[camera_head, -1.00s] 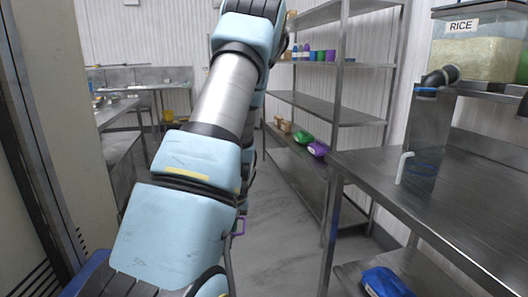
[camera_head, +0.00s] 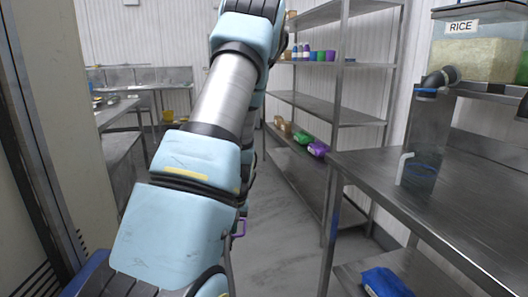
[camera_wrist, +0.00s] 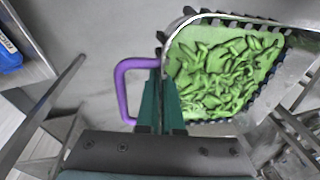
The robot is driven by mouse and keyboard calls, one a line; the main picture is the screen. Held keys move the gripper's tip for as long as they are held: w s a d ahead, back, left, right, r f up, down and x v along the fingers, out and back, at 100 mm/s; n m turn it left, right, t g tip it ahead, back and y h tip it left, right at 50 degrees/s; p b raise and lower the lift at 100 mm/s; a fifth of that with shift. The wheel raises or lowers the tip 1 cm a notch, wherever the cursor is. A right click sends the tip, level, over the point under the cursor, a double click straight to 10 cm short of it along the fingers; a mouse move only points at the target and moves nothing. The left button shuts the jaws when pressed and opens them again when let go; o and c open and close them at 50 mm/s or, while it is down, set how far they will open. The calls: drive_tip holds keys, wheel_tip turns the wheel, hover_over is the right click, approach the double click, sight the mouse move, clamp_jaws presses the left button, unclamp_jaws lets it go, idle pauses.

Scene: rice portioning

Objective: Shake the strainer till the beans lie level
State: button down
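The strainer (camera_wrist: 203,21) shows in the wrist view as a basket with a pale metal rim and a dark toothed edge. Green beans (camera_wrist: 225,75) lie in it, tangled and overlapping, with a plainer green area along the upper left side. A purple handle loop (camera_wrist: 122,88) sticks out to the left of the basket. My gripper (camera_wrist: 162,80), with dark green fingers, is shut on the handle beside the basket.
A steel table (camera_head: 450,190) stands at the right, with a dispenser column (camera_head: 422,135) and a rice bin (camera_head: 480,50) above it. A blue bag (camera_head: 385,283) lies on its lower shelf. Steel shelving (camera_head: 330,105) stands behind. The floor between is clear.

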drive_tip(key=shift+w, duration=0.85)
drive_tip(key=shift+s, duration=1.45)
drive_tip(key=shift+w, duration=0.7)
